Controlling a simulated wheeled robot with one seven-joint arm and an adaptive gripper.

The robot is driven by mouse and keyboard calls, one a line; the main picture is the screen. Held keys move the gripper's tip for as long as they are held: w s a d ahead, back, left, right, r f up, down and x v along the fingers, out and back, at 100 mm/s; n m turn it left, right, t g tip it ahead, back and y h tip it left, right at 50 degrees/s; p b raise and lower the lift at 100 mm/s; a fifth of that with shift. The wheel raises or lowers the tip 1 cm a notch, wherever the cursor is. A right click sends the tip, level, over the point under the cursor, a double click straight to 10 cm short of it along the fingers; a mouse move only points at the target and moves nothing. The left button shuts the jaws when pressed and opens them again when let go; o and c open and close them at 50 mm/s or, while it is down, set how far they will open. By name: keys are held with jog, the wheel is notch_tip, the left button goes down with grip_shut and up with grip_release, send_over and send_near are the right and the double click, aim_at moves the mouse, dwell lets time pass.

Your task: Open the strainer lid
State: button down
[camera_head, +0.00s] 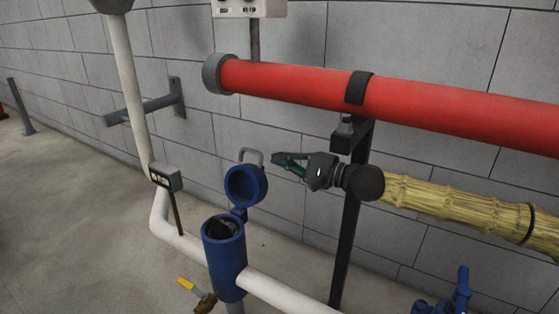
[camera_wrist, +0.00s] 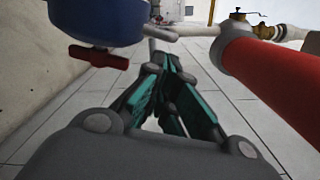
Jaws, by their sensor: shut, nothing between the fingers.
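The strainer (camera_head: 225,258) is a blue upright cylinder on the white pipe, with its dark top opening uncovered. Its round blue lid (camera_head: 245,186) stands up on the hinge above the opening, tilted back. A grey loop handle (camera_head: 252,154) shows at the lid's top edge. My gripper (camera_head: 276,159) is just right of this handle, pointing left, with its fingers closed and empty. I cannot tell whether its tip touches the handle. In the wrist view, the green fingers (camera_wrist: 170,65) come together at their tips. A large blue body shows at upper left there; I cannot tell what it is.
A thick red pipe (camera_head: 430,106) runs above my arm, held by a black post (camera_head: 349,230). A yellow-handled valve (camera_head: 198,292) sits low by the strainer. A grey box (camera_head: 165,177) stands left of it. The block wall is close behind.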

aim_at(260, 154)
jog(key=b+x, duration=0.2)
jog(key=x, duration=0.6)
jog(key=shift+a, duration=0.1)
jog(key=shift+s+a+r+n+b, duration=0.15)
jog(key=shift+s+a+r+n, duration=0.3)
jog(key=shift+s+n, duration=0.2)
jog(key=shift+s+a+r+n+b, duration=0.15)
jog(key=shift+s+a+r+n, duration=0.3)
jog(key=shift+s+n, duration=0.2)
